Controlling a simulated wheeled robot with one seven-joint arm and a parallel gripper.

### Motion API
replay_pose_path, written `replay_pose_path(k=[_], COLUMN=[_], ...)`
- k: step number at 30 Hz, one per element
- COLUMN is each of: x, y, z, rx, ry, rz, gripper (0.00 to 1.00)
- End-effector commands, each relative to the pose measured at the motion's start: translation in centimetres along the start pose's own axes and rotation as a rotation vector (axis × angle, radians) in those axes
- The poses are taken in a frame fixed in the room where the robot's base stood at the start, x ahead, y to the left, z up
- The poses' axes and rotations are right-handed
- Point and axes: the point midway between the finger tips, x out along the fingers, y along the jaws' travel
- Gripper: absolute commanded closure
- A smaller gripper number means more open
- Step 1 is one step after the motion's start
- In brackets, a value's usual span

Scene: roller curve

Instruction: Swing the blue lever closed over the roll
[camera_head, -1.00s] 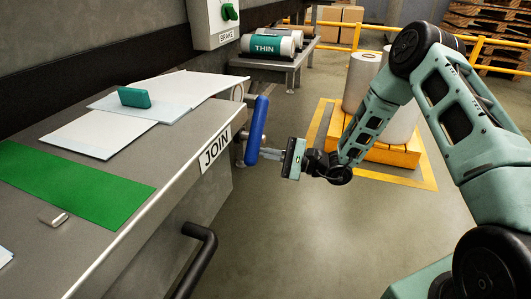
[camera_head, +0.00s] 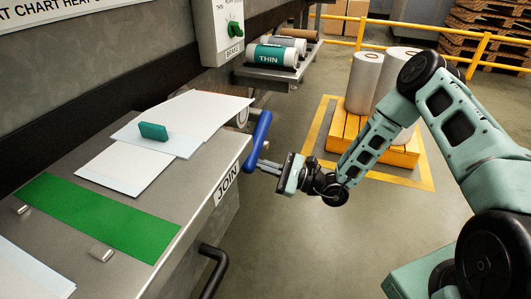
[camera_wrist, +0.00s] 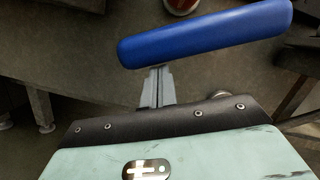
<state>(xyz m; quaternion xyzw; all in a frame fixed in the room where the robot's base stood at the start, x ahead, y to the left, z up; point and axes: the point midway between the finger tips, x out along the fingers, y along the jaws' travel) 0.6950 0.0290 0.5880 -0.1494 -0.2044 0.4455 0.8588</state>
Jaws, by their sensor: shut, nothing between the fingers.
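The blue lever (camera_head: 258,138) stands tilted at the far right corner of the grey bench, just beyond the JOIN label; its top leans right. In the wrist view the blue lever (camera_wrist: 205,34) crosses the upper part of the picture. My gripper (camera_head: 264,164) is shut and empty, its fingers pointing left at the lever's lower end. In the wrist view my gripper's fingertips (camera_wrist: 157,75) reach the lever's lower edge; I cannot tell whether they touch. A pale round end (camera_head: 243,117), possibly the roll, shows just left of the lever, mostly hidden.
The grey bench (camera_head: 195,215) holds white sheets (camera_head: 125,168), a teal block (camera_head: 153,131) and a green strip (camera_head: 100,218). A black handle (camera_head: 214,268) sticks out from its front. Behind are a shelf with the THIN roll (camera_head: 271,57) and a yellow pallet (camera_head: 345,140).

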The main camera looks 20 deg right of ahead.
Motion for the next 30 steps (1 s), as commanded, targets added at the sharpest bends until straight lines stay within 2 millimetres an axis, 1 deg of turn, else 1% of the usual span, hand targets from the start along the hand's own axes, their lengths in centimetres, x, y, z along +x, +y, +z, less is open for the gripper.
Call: replay_pose_path(k=[1,9,15,24,30], x=[0.4,1.2,1.8,2.6,3.0], y=[-0.2,0.2,-0.1,-1.2,-2.1], z=[1.6,4.9,7.3,10.5,11.8], rx=[0.05,0.299,0.482,0.745,0.885], ry=[-0.001,-0.002,-0.002,-0.002,-0.002], rz=[-0.015,-0.077,-0.123,-0.189,-0.223], gripper=[1.0,1.0,1.0,1.0,1.0])
